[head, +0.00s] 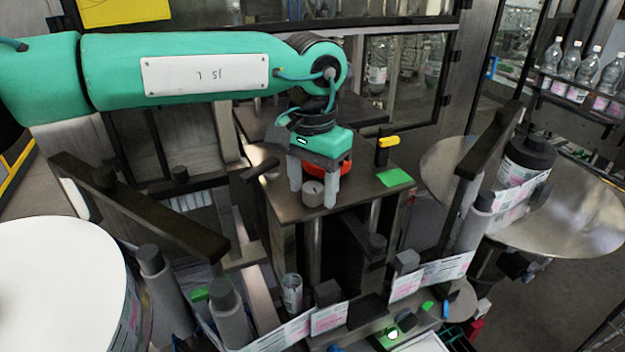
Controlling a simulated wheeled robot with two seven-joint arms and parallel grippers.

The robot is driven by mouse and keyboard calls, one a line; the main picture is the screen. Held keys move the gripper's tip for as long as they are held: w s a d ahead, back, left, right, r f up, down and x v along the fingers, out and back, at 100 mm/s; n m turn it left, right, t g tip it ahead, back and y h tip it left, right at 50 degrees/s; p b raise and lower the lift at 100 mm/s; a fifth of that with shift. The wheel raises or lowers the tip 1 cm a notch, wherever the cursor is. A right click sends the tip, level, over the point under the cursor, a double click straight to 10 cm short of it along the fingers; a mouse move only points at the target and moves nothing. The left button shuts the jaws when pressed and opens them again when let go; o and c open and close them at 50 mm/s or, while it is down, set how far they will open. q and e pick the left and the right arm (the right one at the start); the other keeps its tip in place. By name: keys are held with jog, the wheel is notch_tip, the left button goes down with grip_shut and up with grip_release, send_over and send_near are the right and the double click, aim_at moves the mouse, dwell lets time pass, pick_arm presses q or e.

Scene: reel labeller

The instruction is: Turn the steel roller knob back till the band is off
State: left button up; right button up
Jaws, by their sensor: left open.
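The steel roller knob (313,194) is a short grey cylinder standing on the dark top plate of the labeller. A thin mark shows on its upper face. My left gripper (312,191) points down over it, open, with one finger on each side of the knob. I cannot tell whether the fingers touch it. The paper label band (445,269) runs around rollers and across the front of the machine. My right gripper is not in view.
A red part (322,170) sits behind my gripper. A yellow-and-black handle (387,147) and a green patch (396,177) are right of it. A white reel (60,290) is at left, a steel disc (570,215) at right. Dark bars flank the plate.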

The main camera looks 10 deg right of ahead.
pick_arm(q)
jog(key=shift+c, duration=0.4)
jog(key=c, duration=0.9)
